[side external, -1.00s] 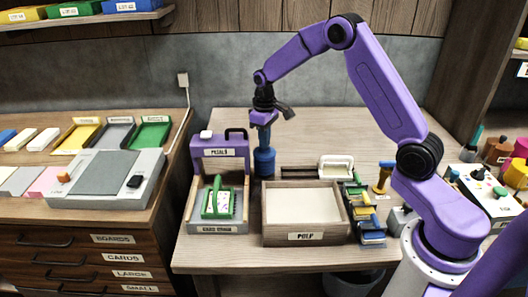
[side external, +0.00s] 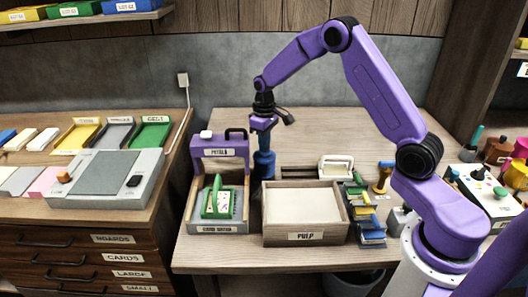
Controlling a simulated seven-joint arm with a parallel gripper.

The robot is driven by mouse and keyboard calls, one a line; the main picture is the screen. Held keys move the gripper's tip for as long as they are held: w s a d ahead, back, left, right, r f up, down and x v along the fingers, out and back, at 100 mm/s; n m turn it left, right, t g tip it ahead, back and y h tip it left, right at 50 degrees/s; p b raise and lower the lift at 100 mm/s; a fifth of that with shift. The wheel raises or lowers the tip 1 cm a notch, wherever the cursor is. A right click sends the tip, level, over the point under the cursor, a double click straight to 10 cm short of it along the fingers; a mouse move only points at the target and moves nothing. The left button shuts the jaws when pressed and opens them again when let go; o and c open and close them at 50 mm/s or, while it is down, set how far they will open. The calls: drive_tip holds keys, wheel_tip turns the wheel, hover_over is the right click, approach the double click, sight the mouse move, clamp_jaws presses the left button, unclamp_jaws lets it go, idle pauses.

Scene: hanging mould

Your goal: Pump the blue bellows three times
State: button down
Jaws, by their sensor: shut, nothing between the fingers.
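The blue bellows (side external: 264,165) stands upright on the table, between the purple-framed stand and the pulp box, towards the back. My gripper (side external: 264,147) points straight down directly above it, with its fingers shut and empty. The fingertips appear to meet the top of the bellows, but the narrow blue part and the fingers blend together, so the exact contact is hard to tell. The lower part of the bellows is close behind the stand and box.
The purple-framed stand (side external: 219,154) with a green-framed piece (side external: 218,202) is at left. The pulp box (side external: 305,235) is in front. A white-handled block (side external: 335,166) and several small tools (side external: 366,222) are to the right. The table's back right is clear.

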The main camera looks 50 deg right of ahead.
drive_tip(key=shift+r, duration=0.85)
idle(0.3)
wheel_tip(320, 180, up, 6)
idle(0.6)
